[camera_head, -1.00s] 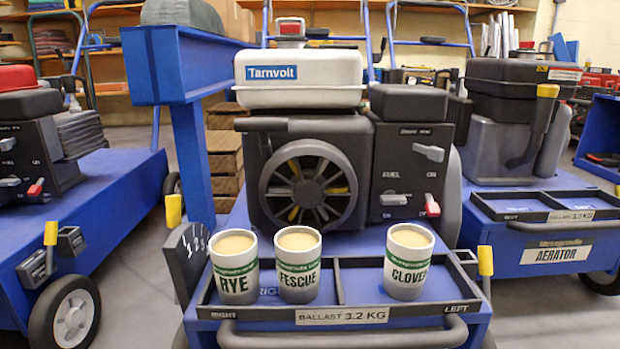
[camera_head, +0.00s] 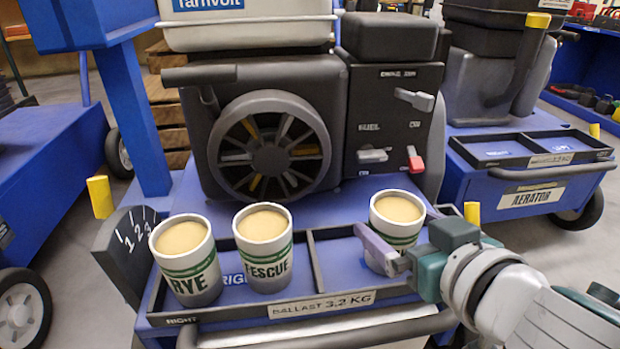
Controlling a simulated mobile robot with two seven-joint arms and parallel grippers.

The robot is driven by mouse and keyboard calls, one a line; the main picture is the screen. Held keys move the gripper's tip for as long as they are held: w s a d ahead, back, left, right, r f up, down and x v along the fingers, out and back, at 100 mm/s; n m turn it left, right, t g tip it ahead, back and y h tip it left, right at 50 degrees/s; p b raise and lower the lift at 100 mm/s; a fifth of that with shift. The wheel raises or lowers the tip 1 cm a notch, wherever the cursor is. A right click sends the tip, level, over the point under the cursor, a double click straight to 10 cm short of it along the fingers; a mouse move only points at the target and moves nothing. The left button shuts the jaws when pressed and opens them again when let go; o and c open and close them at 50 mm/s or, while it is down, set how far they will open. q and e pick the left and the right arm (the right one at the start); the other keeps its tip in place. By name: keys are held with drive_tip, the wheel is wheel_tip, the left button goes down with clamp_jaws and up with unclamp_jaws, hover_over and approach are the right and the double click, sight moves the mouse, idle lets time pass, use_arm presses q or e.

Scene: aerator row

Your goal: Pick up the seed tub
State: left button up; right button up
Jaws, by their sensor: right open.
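Three white seed tubs with green bands and tan tops stand upright in the black-rimmed tray (camera_head: 312,264) on the blue machine's front. The RYE tub (camera_head: 192,285) and the FESCUE tub (camera_head: 264,270) are in the tray's left-hand compartment, marked RIGHT. The third tub (camera_head: 398,226), CLOVER in the earlier frame, is in the right-hand compartment; its name is now mostly covered. My right gripper (camera_head: 378,250) is open at the front of this third tub, with a purple-grey finger across its lower face. Contact cannot be told. My left gripper is out of view.
A dark handle bar (camera_head: 330,337) runs along the tray's front. A numbered dial plate (camera_head: 128,250) stands left of the tray. The black engine (camera_head: 270,150) rises close behind the tubs. A second blue machine (camera_head: 500,190) stands at the right.

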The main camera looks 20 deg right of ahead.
drive_tip(key=shift+x, duration=0.9)
drive_tip(key=shift+f, duration=0.1)
drive_tip(key=shift+c, duration=0.2)
drive_tip(key=c, duration=1.3)
